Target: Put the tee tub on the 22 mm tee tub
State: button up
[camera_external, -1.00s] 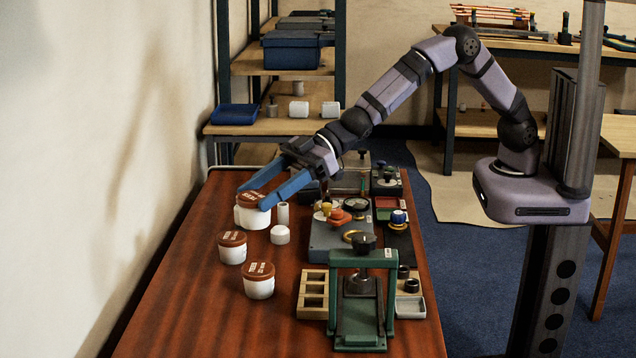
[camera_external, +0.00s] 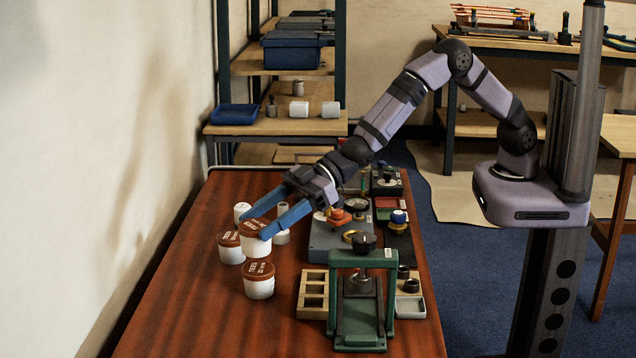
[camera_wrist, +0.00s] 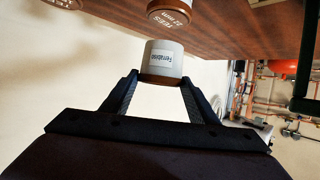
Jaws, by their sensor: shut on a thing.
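My gripper (camera_external: 258,225) is shut on the tee tub (camera_external: 255,246), a white tub with a brown lid. I hold it upright, and it looks lifted off the table. In the wrist view the held tub (camera_wrist: 162,59) sits between the fingertips with a white label facing me. The 22 mm tee tub (camera_external: 259,287) stands in front of it in the external view, white with a brown lid. Its lid lettering reads 22 mm in the wrist view (camera_wrist: 171,19). The gap between the two tubs is hard to judge.
White fittings (camera_external: 241,211) stand behind. A green press (camera_external: 361,300) and a wooden tray (camera_external: 313,293) are to the right. The table's front left is clear.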

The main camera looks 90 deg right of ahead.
jog(key=shift+f, duration=1.7)
jog(key=shift+f, duration=0.15)
jog(key=o, duration=1.4)
jog(key=shift+f, duration=0.15)
jog(key=shift+r, duration=0.25)
jog(key=b+v, duration=0.1)
jog(key=v, duration=1.1)
jog(key=shift+d+f, duration=0.1)
jog(key=shift+d, duration=0.05)
